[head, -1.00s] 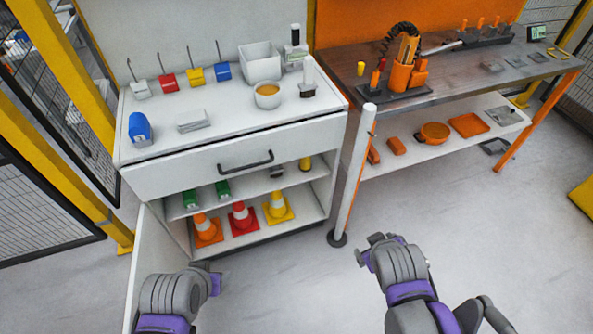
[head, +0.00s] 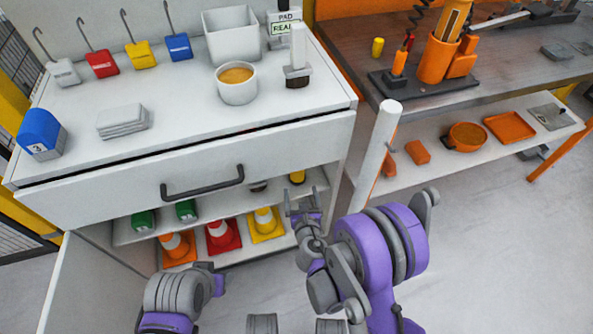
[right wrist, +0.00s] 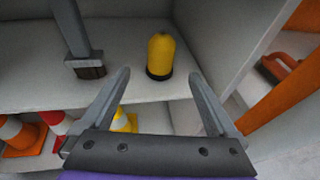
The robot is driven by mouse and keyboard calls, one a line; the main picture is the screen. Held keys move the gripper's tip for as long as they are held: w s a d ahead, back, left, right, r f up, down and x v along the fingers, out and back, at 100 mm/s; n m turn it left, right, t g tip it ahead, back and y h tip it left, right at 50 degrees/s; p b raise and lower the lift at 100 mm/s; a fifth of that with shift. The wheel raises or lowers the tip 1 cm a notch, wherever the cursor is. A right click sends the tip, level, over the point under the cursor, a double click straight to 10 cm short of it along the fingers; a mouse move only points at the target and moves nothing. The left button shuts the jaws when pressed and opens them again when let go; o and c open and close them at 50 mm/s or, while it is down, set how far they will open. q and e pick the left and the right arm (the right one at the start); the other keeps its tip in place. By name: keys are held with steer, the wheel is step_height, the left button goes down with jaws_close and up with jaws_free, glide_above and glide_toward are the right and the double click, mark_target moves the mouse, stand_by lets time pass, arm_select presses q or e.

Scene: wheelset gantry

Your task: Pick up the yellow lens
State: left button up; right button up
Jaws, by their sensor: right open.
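The yellow lens (right wrist: 161,55) is a small yellow domed piece with a black base. It stands upright on the cabinet's inner shelf, near the right side wall. In the head view the lens (head: 297,177) shows small under the drawer. My right gripper (right wrist: 159,74) is open and empty. Its two fingers point at the lens, one on each side in the picture, with the lens beyond the tips. In the head view my right gripper (head: 303,196) is at the cabinet front. My left gripper (head: 212,280) is low at the left, its jaws not clear.
A grey-handled brush-like tool (right wrist: 84,62) stands left of the lens on the shelf. The cabinet's side wall (right wrist: 220,40) is close on the right. The drawer (head: 200,180) overhangs the shelf. Cones (head: 222,235) stand below. A white post (head: 375,150) stands right.

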mark_target(298, 174)
steer(key=x, duration=0.5)
steer(key=b+x, duration=0.1)
steer(key=x, duration=0.4)
steer(key=shift+w+d+r, duration=0.15)
steer(key=shift+w, duration=0.15)
steer(key=shift+c, duration=0.2)
jaws_close()
